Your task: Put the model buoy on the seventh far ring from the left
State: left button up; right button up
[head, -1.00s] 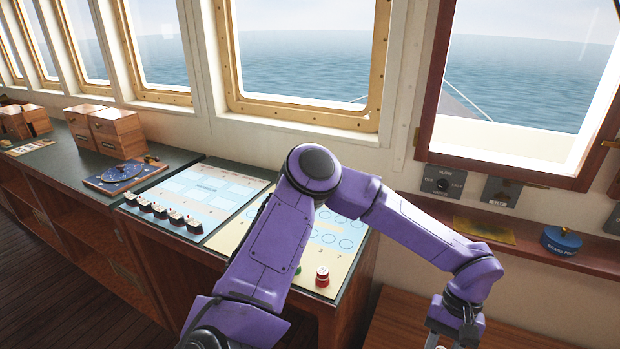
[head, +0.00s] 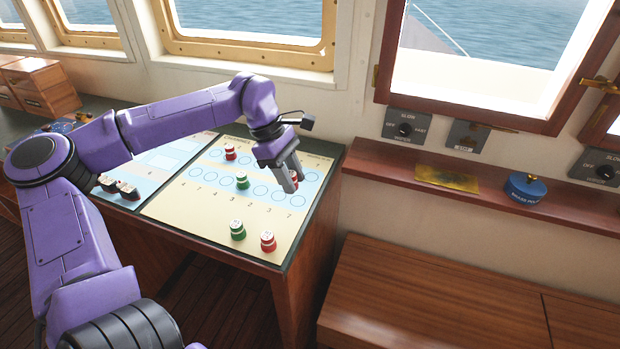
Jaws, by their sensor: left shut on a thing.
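My left gripper (head: 290,178) is over the right part of the chart sheet (head: 190,207), with its fingers pointing down. The sheet has a far and a near row of printed blue rings. A red model buoy (head: 230,153) stands in the far row, left of the gripper. A green buoy (head: 242,181) stands at the near row. Another green buoy (head: 237,230) and a red one (head: 268,240) stand by the sheet's front edge. The gripper hides some right-hand rings. My right gripper is not in view.
Several dark-and-white pieces (head: 128,191) stand on the panel to the left, partly behind my arm. Wooden boxes (head: 40,84) are at the far left.

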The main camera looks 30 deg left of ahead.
pick_arm(q)
jog(key=a+r+n+t+y, duration=0.25)
jog(key=a+r+n, duration=0.3)
jog(key=n, duration=0.35)
jog(key=p, duration=0.4)
send_over(316, 175)
jog(key=s, duration=0.2)
jog(key=shift+n+t, duration=0.25)
jog(key=shift+n, duration=0.15)
jog(key=f, duration=0.9)
jog(key=shift+w+a+f, duration=0.2)
jog(key=shift+a+f, duration=0.15)
jog(key=shift+f, duration=0.05)
notch_tip(316, 175, down, 3)
jog(key=shift+w+d+r, duration=0.1)
jog(key=shift+r, duration=0.05)
jog(key=shift+f, duration=0.4)
